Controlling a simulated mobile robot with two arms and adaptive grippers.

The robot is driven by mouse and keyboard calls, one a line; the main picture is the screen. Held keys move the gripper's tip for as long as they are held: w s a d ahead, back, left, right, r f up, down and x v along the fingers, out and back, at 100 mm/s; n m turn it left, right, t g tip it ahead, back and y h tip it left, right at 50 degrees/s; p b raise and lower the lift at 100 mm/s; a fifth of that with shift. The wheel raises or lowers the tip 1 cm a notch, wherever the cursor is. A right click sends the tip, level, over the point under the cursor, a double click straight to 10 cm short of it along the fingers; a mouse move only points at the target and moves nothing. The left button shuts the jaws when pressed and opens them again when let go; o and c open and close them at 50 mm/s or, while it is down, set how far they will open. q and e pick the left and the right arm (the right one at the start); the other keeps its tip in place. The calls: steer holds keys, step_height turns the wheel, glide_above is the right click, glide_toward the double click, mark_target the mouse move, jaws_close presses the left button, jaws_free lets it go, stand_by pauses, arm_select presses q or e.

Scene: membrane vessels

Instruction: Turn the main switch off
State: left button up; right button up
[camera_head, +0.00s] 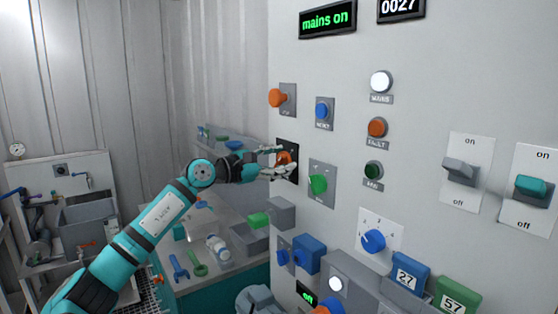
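The display (327,20) at the top of the grey panel reads "mains on". An orange-red rotary knob on a black plate (290,176), probably the main switch, sits at the panel's left side. My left gripper (284,158) is at this knob, its two fingers apart with the knob between them. The fingers partly hide the knob; I cannot tell whether they touch it. Two on/off switches, one with a grey lever (460,171) and one with a teal lever (532,187), are at the right. My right gripper is not in view.
An orange knob (276,98), a blue button (322,110) and a green knob (318,184) surround the gripper closely. The white MAINS lamp (380,82) looks lit. A blue dial (373,240) is lower. A bench with tools (222,278) stands below my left arm.

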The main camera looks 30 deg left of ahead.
arm_select(q)
steer(key=c, duration=0.5)
steer(key=shift+r+n, duration=0.1)
steer(key=shift+n, duration=0.2)
steer(key=n+p, duration=0.2)
steer(key=n, duration=0.2)
steer(key=a+n+p, duration=0.1)
steer(key=n+p, duration=0.1)
steer(key=n, duration=0.1)
steer(key=n+p, duration=0.2)
steer(key=n, duration=0.2)
steer(key=shift+w+a+r+n+p, duration=0.2)
steer(key=shift+w+r+n+p, duration=0.05)
steer(key=shift+r+n+p, duration=0.05)
steer(key=shift+w+a+f+n+p, duration=0.1)
steer(key=shift+f+n+p, duration=0.05)
steer(key=shift+n+p, duration=0.65)
steer(key=shift+a+f+n+p, duration=0.1)
steer(key=shift+n+p, duration=0.35)
steer(key=shift+n, duration=0.65)
steer(key=shift+f, duration=0.1)
steer(key=o, duration=1.1)
